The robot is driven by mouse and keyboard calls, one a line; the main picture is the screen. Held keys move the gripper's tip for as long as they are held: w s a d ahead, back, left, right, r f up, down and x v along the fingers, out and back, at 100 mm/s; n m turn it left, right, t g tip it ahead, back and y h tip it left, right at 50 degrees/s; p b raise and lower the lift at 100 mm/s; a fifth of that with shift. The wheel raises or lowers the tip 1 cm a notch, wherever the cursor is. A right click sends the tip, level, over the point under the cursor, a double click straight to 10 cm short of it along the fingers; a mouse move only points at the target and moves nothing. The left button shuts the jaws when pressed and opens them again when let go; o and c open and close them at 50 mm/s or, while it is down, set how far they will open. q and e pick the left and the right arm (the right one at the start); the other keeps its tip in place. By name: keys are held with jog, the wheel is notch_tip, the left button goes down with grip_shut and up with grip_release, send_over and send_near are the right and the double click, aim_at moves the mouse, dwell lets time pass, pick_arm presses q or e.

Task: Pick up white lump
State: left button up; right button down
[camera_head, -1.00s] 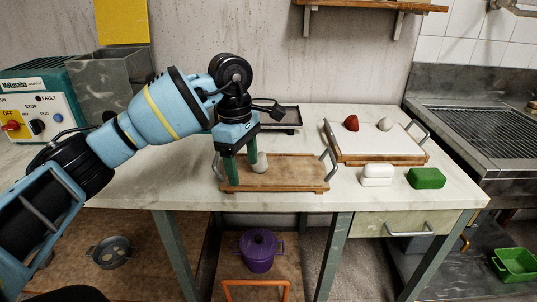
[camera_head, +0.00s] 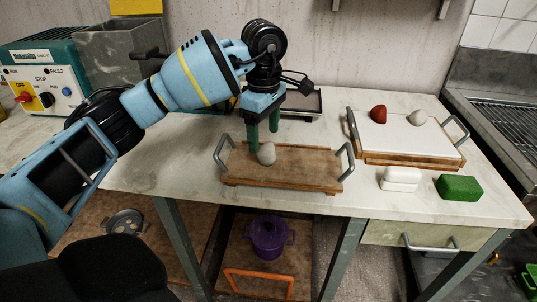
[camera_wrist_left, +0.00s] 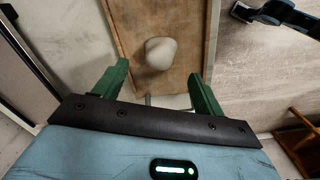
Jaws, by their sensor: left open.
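A pale grey-white lump (camera_head: 266,153) sits on a brown wooden tray (camera_head: 300,170), towards its left end. My left gripper (camera_head: 263,138) is open, with its green fingers pointing down just behind and above the lump. In the left wrist view the lump (camera_wrist_left: 160,53) lies beyond the fingertips, roughly centred between the open fingers (camera_wrist_left: 157,80), with nothing gripped. A second whitish lump (camera_head: 417,117) rests on a white-topped board (camera_head: 400,137) at the right, beside a red lump (camera_head: 378,114). My right gripper is not in view.
Metal handles (camera_head: 346,160) rise at both ends of the wooden tray. A white block (camera_head: 401,179) and a green block (camera_head: 459,187) lie near the front right edge. A dark flat device (camera_head: 301,103) stands behind the gripper. The tabletop left of the tray is clear.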

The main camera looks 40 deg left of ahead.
aim_at(268, 146)
pick_arm(q)
jog(key=shift+w+d+f, duration=0.1)
jog(key=shift+d+f, duration=0.1)
jog(key=shift+f, duration=1.1)
jog(key=shift+w+d+f, duration=0.1)
jog(key=shift+d+f, duration=0.1)
jog(key=shift+f, duration=1.05)
jog(key=c, duration=1.1)
